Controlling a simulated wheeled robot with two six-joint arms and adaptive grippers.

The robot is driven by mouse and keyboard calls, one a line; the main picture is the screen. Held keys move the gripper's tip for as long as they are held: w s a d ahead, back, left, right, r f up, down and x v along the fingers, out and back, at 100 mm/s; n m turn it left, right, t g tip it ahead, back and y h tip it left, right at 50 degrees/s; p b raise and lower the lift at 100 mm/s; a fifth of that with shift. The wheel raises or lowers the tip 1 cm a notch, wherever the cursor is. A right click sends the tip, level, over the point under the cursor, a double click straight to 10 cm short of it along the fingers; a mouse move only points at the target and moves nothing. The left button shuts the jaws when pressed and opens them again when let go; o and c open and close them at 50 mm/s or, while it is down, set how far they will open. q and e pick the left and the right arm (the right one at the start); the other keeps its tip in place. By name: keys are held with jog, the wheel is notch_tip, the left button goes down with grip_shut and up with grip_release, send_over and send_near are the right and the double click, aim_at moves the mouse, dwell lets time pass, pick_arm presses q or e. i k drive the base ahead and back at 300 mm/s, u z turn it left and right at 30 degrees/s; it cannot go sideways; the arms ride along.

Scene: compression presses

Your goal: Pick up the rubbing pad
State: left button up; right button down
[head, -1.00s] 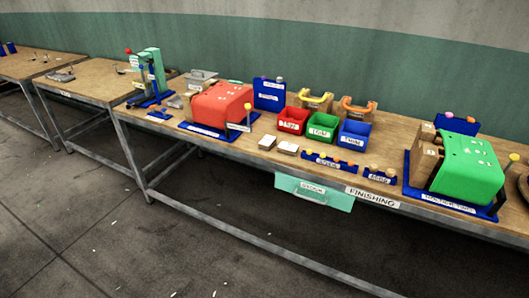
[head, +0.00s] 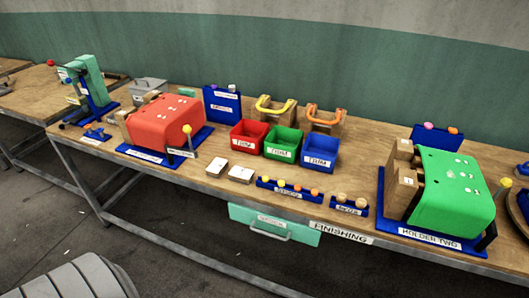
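I cannot tell for certain which thing is the rubbing pad, because most small labels are too small to read. Two small pale blocks with white tops, a left one (head: 216,167) and a right one (head: 241,174), lie side by side on the wooden bench (head: 190,185), in front of the bins. Neither of my grippers shows in the head view, and nothing is seen touching the blocks.
A red holder (head: 163,122) stands left of the blocks. Red (head: 248,136), green (head: 283,143) and blue (head: 320,152) bins stand behind. Low blue racks (head: 287,189) hold small knobs. A green holder (head: 455,190) stands right. A teal drawer (head: 275,224) hangs below the front edge.

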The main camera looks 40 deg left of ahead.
aim_at(216, 170)
jog(key=u, duration=0.3)
jog(key=i, duration=1.2)
jog(key=u, duration=0.75)
